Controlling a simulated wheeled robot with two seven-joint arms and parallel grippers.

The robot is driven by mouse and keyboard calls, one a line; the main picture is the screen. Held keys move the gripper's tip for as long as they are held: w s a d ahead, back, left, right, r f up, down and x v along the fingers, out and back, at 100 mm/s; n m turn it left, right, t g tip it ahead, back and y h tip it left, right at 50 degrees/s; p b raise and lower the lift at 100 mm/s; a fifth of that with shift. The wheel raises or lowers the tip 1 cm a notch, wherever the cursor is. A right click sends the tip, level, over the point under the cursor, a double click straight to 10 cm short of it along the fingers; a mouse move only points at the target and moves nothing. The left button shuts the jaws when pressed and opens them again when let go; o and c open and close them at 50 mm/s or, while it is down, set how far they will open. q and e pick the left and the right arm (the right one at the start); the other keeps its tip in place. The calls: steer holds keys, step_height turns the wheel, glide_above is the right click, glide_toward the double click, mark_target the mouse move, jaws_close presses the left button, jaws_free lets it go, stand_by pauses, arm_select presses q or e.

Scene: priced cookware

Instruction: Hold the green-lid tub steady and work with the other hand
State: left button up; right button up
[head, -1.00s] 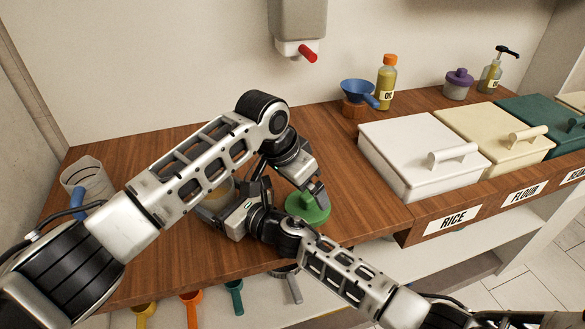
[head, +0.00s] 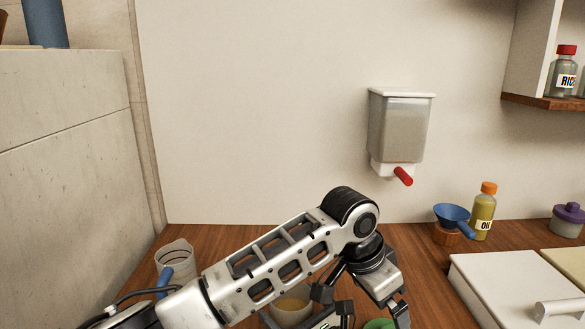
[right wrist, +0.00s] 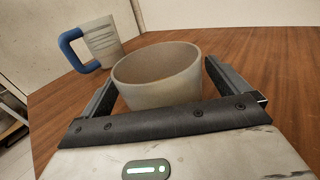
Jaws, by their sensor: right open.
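The tub (head: 290,311) is a pale, open-topped round container low in the head view, partly behind my arms. In the right wrist view the tub (right wrist: 160,85) stands upright on the wood between the two fingers of my right gripper (right wrist: 160,72). That gripper is open around it, and I cannot tell whether either finger touches. The green lid (head: 380,324) is apart from the tub, to its right, cut off by the bottom edge of the head view. My left gripper (head: 392,302) is at the lid; its fingertips are mostly out of frame, so its grip is unclear.
A grey cup with a blue handle (head: 175,262) stands left of the tub. A wall dispenser (head: 400,130) with a red lever hangs above. A blue funnel (head: 452,217), an oil bottle (head: 482,212) and a white bin (head: 510,290) are at the right. My left forearm crosses the counter.

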steer(key=v, duration=1.2)
